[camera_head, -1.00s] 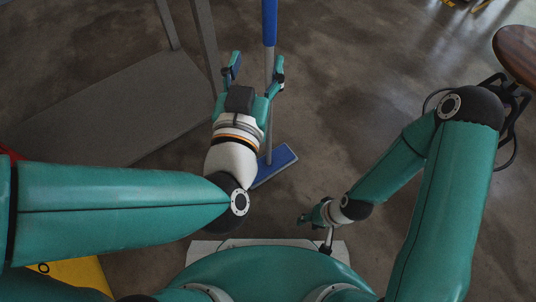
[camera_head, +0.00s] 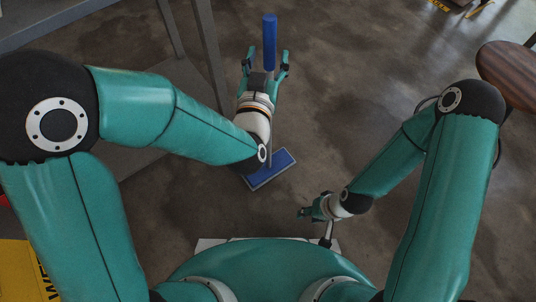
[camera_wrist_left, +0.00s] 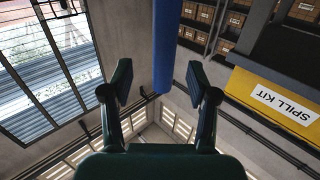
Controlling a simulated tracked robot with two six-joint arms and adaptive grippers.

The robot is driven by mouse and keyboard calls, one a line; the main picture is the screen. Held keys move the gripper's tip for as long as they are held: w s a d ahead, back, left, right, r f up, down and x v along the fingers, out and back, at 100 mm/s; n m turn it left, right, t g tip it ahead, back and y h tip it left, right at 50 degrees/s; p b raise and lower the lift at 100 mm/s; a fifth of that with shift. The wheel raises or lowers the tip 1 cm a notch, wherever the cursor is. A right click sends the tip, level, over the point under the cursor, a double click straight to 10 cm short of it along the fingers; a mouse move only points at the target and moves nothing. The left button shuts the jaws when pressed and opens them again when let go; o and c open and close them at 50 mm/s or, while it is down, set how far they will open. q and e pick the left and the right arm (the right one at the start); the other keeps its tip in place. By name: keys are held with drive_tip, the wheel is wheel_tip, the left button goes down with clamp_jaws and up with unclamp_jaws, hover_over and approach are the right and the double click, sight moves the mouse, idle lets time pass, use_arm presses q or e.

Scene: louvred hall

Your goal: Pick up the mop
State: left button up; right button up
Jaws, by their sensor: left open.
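The mop stands upright on the floor. Its blue grip (camera_head: 269,42) is at the top centre of the head view and its flat blue head (camera_head: 270,168) lies on the floor below. My left gripper (camera_head: 267,58) is open, with its fingers on either side of the mop's handle in that view. In the left wrist view the blue grip (camera_wrist_left: 164,45) shows between and beyond the open fingers (camera_wrist_left: 160,82); contact is not visible. My forearm and wrist hide part of the handle. My right gripper (camera_head: 311,211) is low at the centre right, away from the mop; its jaws are too small to read.
A grey table or bench (camera_head: 60,22) with legs stands at the left, close to my left arm. A round wooden top (camera_head: 508,75) is at the far right. The floor right of the mop is clear.

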sight(269, 42)
use_arm(q)
drive_tip(key=shift+w+d+r+b, duration=0.1)
drive_tip(key=shift+w+d+b, duration=0.1)
drive_tip(key=shift+w, duration=1.3)
drive_tip(key=shift+w+d+r+b, duration=0.1)
drive_tip(key=shift+w+b, duration=0.05)
drive_tip(key=shift+w, duration=1.3)
clamp_jaws()
drive_tip(key=shift+r, duration=0.2)
